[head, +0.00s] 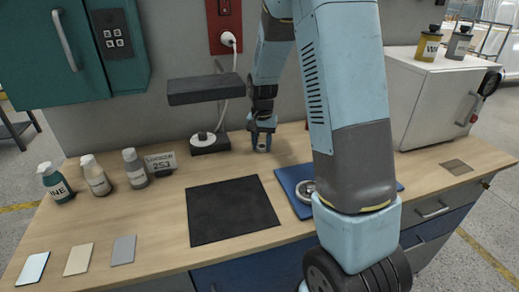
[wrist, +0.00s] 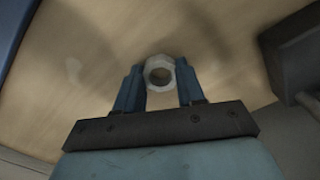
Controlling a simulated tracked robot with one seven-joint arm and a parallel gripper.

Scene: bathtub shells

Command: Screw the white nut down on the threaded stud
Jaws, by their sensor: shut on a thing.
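The white nut (wrist: 159,60) is a ring with an open hole and sits between the two blue fingers of my gripper (wrist: 160,80) in the wrist view. The fingers are shut on its sides. In the head view my gripper (head: 262,138) points down near the back of the bench, right of the lamp, and the nut shows small at its tip. I cannot tell how far the nut is above the wood. A round metallic part (head: 304,189) lies on the blue mat (head: 286,180), partly hidden by my arm. I cannot make out the threaded stud.
A black mat (head: 230,210) lies at the middle of the bench (head: 150,215). A white cabinet (head: 425,95) stands at right.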

